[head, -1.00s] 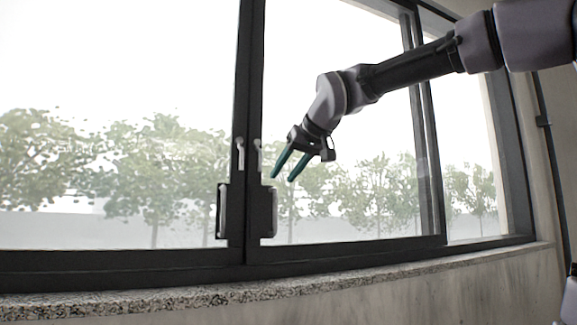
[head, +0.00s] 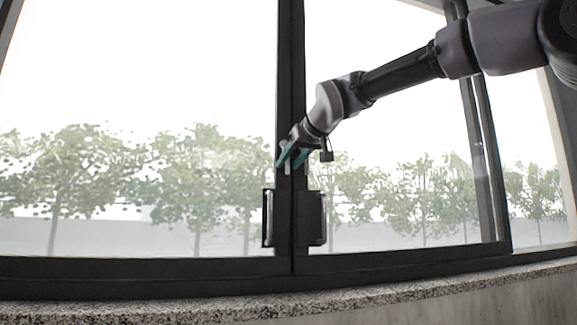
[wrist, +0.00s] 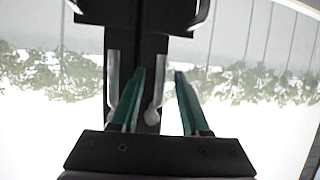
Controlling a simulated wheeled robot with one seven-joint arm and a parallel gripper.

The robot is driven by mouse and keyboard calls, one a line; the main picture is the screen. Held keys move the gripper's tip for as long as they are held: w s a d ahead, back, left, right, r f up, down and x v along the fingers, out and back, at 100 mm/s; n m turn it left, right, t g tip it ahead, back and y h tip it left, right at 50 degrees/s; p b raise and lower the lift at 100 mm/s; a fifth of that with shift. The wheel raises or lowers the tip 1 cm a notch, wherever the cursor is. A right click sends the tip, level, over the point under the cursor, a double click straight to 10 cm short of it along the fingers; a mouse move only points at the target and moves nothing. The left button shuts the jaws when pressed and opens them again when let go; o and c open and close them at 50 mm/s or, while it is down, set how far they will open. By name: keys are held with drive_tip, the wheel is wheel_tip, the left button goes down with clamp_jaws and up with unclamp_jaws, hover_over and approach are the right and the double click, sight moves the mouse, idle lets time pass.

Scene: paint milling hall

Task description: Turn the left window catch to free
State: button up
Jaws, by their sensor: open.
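The left window catch (head: 287,168) is a small pale lever on the dark middle frame, pointing up and down. My gripper (head: 291,164) is in front of it, with teal fingers open. In the wrist view, which is upside down relative to the head view, the left catch (wrist: 154,106) with its round knob lies between the spread fingers of my gripper (wrist: 160,72). I cannot tell whether a finger touches it. The right catch (wrist: 112,75) is outside the fingers, at the left in the wrist view; my gripper largely hides it in the head view.
Two pull handles, the left (head: 268,218) and the right (head: 318,218), stick out from the frame below the catches. A speckled stone sill (head: 200,308) runs under the window. Large glass panes (head: 150,80) flank the middle frame.

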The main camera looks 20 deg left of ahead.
drive_tip(key=shift+x, duration=1)
drive_tip(key=shift+c, duration=0.3)
clamp_jaws()
idle(0.5)
